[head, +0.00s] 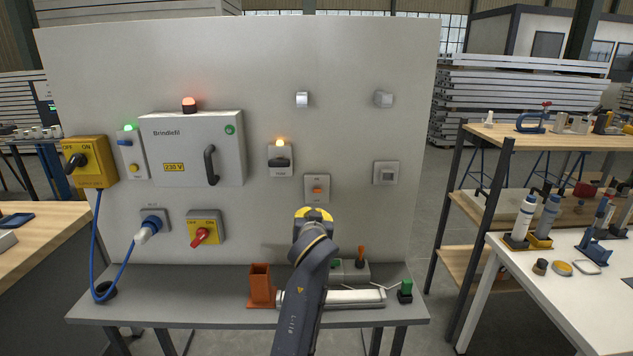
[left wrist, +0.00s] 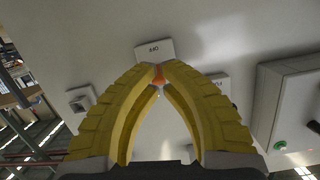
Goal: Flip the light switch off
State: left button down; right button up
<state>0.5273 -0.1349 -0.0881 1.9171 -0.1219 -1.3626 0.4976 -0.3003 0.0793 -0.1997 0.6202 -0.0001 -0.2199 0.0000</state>
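The light switch (head: 386,173) is a square grey-white plate with a grey rocker on the right part of the upright panel. A similar square plate shows at the left of the left wrist view (left wrist: 80,99). I cannot tell its rocker position. My left gripper (head: 313,214) has yellow fingers pointing at the panel, below and left of that switch. Its fingertips (left wrist: 160,67) come together with nothing clearly held. An orange switch (head: 317,190) on a small grey plate is just above the gripper and shows behind the fingertips. My right gripper is out of view.
The panel (head: 345,60) also bears a grey cabinet (head: 190,150), a black-handled switch (head: 280,161), a yellow rotary switch (head: 90,162) and two small wall fittings (head: 302,100). Panel around the light switch is clear.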

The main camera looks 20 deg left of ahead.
pick_arm(q)
jog(key=n+t, duration=0.1)
jog(key=n, duration=0.1)
send_near(316, 177)
jog(key=r, duration=0.1)
jog(key=s+r, duration=0.1)
jog(key=r, duration=0.1)
jog(key=shift+s+d+r, duration=0.35)
jog(key=shift+d+r, duration=0.05)
jog(key=x, duration=1)
jog(key=shift+a+r, duration=0.15)
jog(key=shift+r, duration=0.1)
jog(key=shift+s+f, duration=0.2)
jog(key=shift+f, duration=0.3)
jog(key=shift+s+f, duration=0.2)
jog(key=shift+f, duration=0.25)
jog(key=shift+s+d+f, duration=0.15)
jog(key=shift+s+f, duration=0.05)
jog(key=shift+f, duration=0.25)
jog(key=shift+s+d+f, duration=0.15)
jog(key=shift+s+f, duration=0.05)
jog(key=shift+f, duration=0.25)
jog(key=shift+f+t, duration=0.1)
jog(key=shift+t, duration=0.2)
